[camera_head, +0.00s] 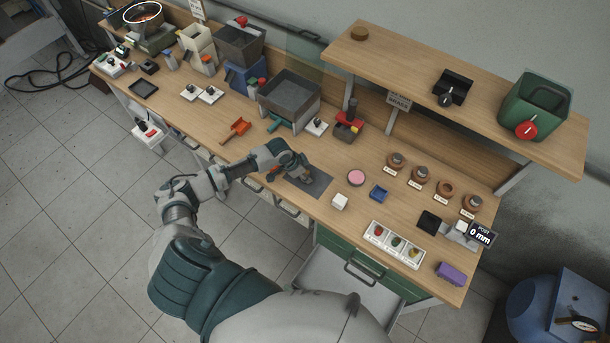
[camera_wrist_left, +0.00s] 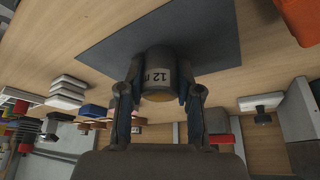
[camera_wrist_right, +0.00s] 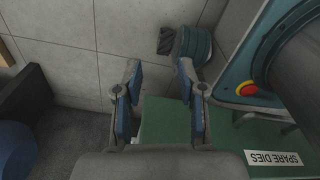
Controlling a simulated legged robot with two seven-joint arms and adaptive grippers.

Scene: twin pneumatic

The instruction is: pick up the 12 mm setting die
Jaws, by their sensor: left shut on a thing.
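The 12 mm setting die (camera_wrist_left: 160,62) is a dark grey cylinder with a pale label reading "12 m", the rest cut off. My left gripper (camera_wrist_left: 160,92) is shut on it, one finger on each side. Behind the die in this view is the dark mat (camera_wrist_left: 217,45); I cannot tell whether they touch. In the head view my left gripper (camera_head: 304,177) is low over the dark mat (camera_head: 320,184), and the die is mostly hidden there. My right gripper (camera_wrist_right: 160,85) is open and empty in the right wrist view, and does not show in the head view.
Right of the mat are a white block (camera_head: 340,202), a pink disc (camera_head: 356,177), a blue tray (camera_head: 378,193) and several round wooden holders (camera_head: 446,190). A white tray (camera_head: 406,257) holds coloured pieces. An orange tool (camera_head: 237,129) lies left. A raised shelf (camera_head: 400,60) overhangs the back.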

